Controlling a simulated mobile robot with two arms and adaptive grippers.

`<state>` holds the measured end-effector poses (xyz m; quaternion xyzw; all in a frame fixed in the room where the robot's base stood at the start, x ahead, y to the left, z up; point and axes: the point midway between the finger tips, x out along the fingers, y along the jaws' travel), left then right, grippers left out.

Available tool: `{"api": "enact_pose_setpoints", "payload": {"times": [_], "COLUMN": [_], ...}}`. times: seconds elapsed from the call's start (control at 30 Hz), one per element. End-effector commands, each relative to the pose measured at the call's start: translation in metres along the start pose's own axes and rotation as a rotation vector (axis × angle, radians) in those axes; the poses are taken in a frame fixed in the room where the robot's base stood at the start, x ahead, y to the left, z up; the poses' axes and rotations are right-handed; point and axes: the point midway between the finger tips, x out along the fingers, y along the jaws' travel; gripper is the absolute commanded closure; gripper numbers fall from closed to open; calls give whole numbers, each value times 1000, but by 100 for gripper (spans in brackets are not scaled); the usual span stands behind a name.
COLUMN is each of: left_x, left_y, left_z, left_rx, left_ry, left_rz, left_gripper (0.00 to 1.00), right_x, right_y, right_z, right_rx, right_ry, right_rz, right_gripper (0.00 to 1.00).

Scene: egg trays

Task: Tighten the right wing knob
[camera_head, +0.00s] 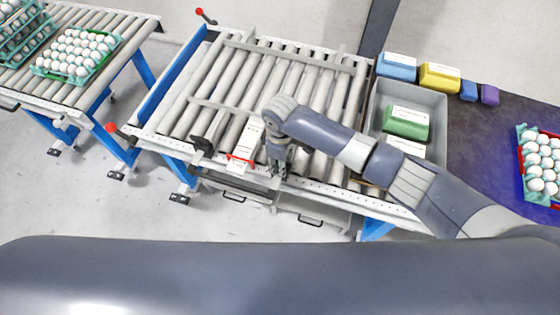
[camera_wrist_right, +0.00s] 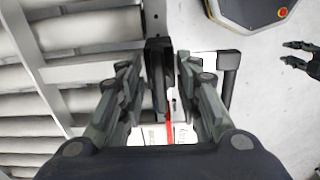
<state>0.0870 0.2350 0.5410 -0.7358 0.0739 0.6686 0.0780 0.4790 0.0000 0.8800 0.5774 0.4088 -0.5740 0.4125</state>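A black wing knob (camera_wrist_right: 159,75) stands between the two fingers of my right gripper (camera_wrist_right: 160,72) in the right wrist view. The fingers lie on either side of it, with a thin gap showing on the right; contact is not clear. In the head view my right gripper (camera_head: 278,165) is at the conveyor's front rail, and the right knob is hidden behind it. Another black knob (camera_head: 202,145) shows farther left on the rail. My left gripper (camera_wrist_right: 298,54) shows at the right edge of the right wrist view, fingers apart and empty; it is not visible in the head view.
A white card with a red edge (camera_head: 246,139) lies beside my right gripper on the roller conveyor (camera_head: 185,105). A grey bin (camera_head: 434,104) holding a green pack (camera_head: 406,122) stands right. Egg trays sit on the left conveyor and far right.

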Motion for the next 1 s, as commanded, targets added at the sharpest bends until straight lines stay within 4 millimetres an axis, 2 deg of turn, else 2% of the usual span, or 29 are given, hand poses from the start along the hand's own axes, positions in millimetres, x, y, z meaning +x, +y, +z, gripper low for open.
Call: {"api": "enact_pose_setpoints", "payload": {"times": [0.27, 0.37, 0.47, 0.8, 1.0], "left_x": [0, 0, 0, 0, 0], "left_y": [-2, -2, -1, 0, 0], "left_z": [1, 1, 1, 0, 0], "left_rx": [-1, -1, -1, 0, 0], "left_ry": [-1, -2, -1, -1, -1], "left_rz": [-2, -2, -2, -1, 0], "left_gripper": [68, 68, 68, 68, 68], "right_x": [0, -7, -22, -92, -114], "right_y": [-1, -1, -1, 0, 0], "right_z": [0, -1, -1, 0, 0], "right_rx": [-2, -3, -4, -1, -1], "right_ry": [0, 2, 3, 2, 1], "right_rz": [-3, -3, -2, -1, -3], "right_gripper": [67, 67, 67, 67, 67]}}
